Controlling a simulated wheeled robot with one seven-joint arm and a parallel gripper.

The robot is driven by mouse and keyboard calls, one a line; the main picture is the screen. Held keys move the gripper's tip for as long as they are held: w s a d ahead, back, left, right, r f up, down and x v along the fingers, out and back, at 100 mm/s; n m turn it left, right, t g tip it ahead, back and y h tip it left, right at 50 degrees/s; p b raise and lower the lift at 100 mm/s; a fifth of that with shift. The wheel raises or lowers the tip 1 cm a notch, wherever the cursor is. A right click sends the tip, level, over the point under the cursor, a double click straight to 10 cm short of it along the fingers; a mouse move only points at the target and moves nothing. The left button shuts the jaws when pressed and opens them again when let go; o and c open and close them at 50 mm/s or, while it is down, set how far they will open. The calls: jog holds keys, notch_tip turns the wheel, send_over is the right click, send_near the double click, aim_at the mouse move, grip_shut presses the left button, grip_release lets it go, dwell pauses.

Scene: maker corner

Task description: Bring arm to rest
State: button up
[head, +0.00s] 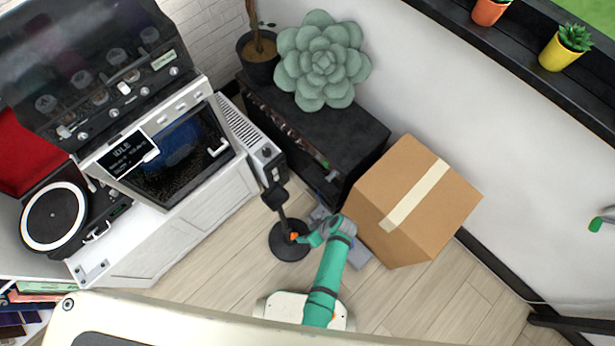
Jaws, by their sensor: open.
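My green arm rises from its pale base at the bottom middle of the head view and bends over to the left at its top. My gripper (299,238) is small in the picture, at the end of the bent arm, above or beside the round black base of a stand (289,252). It is open, and I see nothing held in it. A small orange patch shows at its tip. I cannot tell whether it touches the stand.
A taped cardboard box (405,235) stands close to the right of my arm. A black cabinet (345,130) is behind, and a white machine with a screen (175,190) stands left. A turntable (55,215) is far left. Wood floor (450,300) is clear at lower right.

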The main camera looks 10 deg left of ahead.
dwell(0.3)
jog(key=s+d+r+m+t+h, duration=0.4)
jog(key=s+d+r+m+t, duration=0.15)
jog(key=s+r, duration=0.3)
jog(key=s+r+m+t, duration=0.1)
jog(key=r+t, duration=0.2)
jog(key=r, duration=0.9)
jog(key=s+a+r+m+t+h, duration=0.1)
jog(key=r+m+t, duration=0.1)
jog(key=r, duration=1)
jog(key=s+a+r+m+t, duration=0.1)
jog(key=r+t, duration=0.3)
jog(key=r, duration=0.8)
jog(key=shift+s+t, duration=0.35)
jog(key=shift+s, duration=0.2)
jog(key=shift+m, duration=0.25)
